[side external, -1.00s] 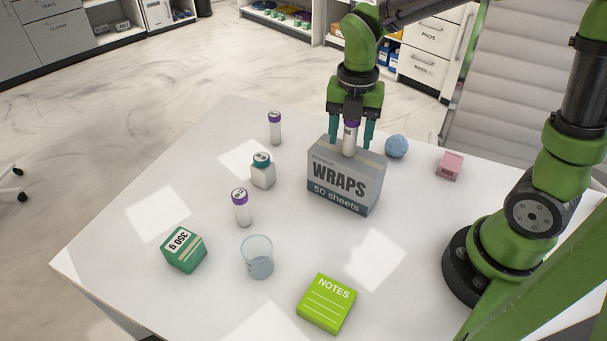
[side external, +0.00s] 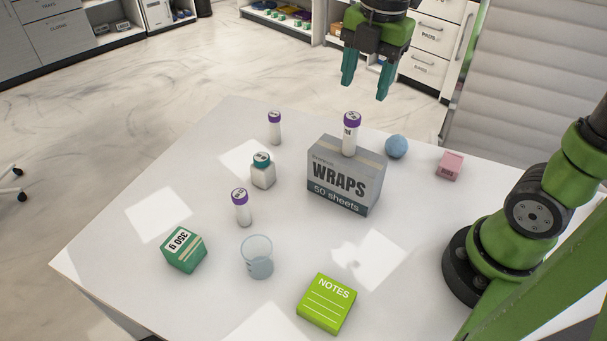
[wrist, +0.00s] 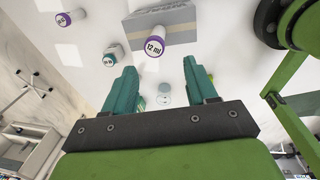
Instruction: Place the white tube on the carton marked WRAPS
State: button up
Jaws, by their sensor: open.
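A white tube with a purple cap (side external: 350,134) stands upright on top of the grey carton marked WRAPS (side external: 343,178). In the wrist view the tube's cap (wrist: 154,46) reads 12 ml, and the carton (wrist: 185,17) shows behind it. Two more white tubes with purple caps stand on the table, one at the back left (side external: 274,128) and one in front (side external: 241,208). My gripper (side external: 365,88) is open and empty, above and apart from the tube and carton. Its two teal fingers (wrist: 163,88) also show in the wrist view, with nothing between them.
A white bottle with a teal cap (side external: 263,171), a green box (side external: 184,250), a clear beaker (side external: 257,257) and a lime notes block (side external: 326,303) stand left and front. A blue ball (side external: 396,146) and pink box (side external: 450,165) are right of the carton.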

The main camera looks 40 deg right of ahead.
jog(key=s+f+m+t+y, duration=0.1)
jog(key=s+m+t, duration=0.2)
jog(key=m, duration=0.9)
jog(key=s+f+m+t, duration=0.1)
jog(key=s+m+t, duration=0.2)
jog(key=m, duration=0.9)
jog(key=shift+s+d+m+y, duration=0.4)
jog(key=shift+s, duration=0.4)
jog(key=shift+f, duration=0.1)
